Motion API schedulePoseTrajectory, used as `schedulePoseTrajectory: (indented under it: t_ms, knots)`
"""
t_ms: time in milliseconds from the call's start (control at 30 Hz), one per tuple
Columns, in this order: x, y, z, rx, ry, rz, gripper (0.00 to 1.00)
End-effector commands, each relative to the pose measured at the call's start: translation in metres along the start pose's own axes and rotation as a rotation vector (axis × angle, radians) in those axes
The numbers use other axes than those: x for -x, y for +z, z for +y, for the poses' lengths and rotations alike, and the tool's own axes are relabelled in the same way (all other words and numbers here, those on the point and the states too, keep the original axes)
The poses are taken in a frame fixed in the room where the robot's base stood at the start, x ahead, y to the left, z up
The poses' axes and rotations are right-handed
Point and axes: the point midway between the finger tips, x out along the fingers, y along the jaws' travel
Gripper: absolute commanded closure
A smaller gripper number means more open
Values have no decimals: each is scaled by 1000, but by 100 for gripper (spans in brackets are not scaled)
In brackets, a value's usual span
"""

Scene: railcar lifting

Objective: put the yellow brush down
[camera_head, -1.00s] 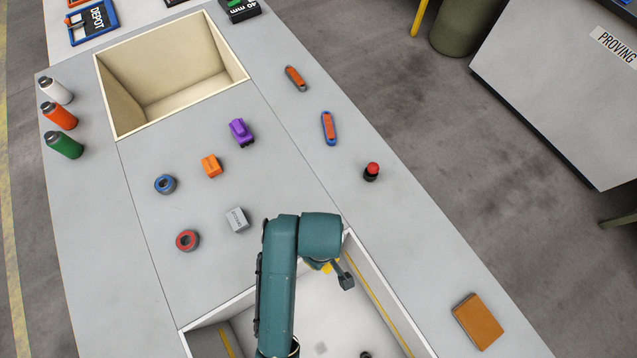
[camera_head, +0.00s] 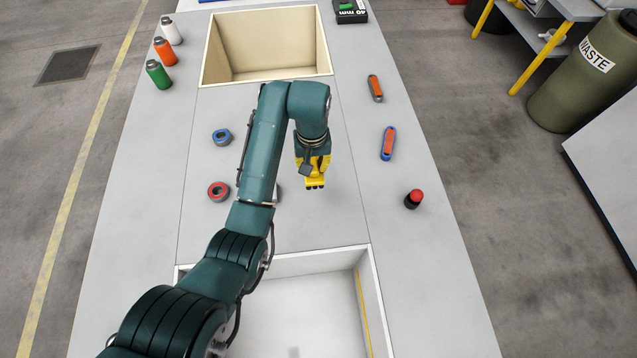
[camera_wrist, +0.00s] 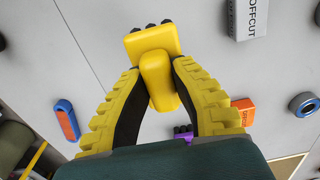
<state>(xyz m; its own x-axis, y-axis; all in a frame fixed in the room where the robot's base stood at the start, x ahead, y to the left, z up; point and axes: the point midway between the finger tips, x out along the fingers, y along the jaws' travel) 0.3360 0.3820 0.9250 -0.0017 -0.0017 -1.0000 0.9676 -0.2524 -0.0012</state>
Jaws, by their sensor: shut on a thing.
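The yellow brush (camera_wrist: 152,52) is pinched between the two yellow fingers of my gripper (camera_wrist: 158,78) in the wrist view. The brush has a blocky yellow head with dark bristle tufts showing at its end. In the head view my gripper (camera_head: 313,163) hangs over the grey tabletop between the two bins, with the brush (camera_head: 315,181) pointing down below it. The gap between brush and tabletop cannot be judged. My arm hides part of the table to the left.
Beside the brush in the wrist view are a grey OFFCUT block (camera_wrist: 248,20), an orange block (camera_wrist: 243,106) and a purple piece (camera_wrist: 183,131). A beige bin (camera_head: 211,55) is behind, a white bin (camera_head: 372,300) in front. A red-topped button (camera_head: 414,198) stands right.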

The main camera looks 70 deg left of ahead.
Motion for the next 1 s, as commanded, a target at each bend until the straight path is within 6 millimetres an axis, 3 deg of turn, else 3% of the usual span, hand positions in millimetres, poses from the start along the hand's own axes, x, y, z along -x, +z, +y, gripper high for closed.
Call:
schedulePoseTrajectory:
  t_ms: [33, 367, 733, 767, 833, 1000]
  knots:
    - [-22, 0, 0, 0, 0, 1, 100]
    - [-66, 0, 1, 0, 0, 0, 100]
    - [-70, 0, 1, 0, 1, 2, 100]
    - [-70, 0, 1, 1, 1, 2, 70]
    - [-70, 0, 1, 1, 1, 2, 57]
    - [-70, 0, 1, 1, 1, 2, 56]
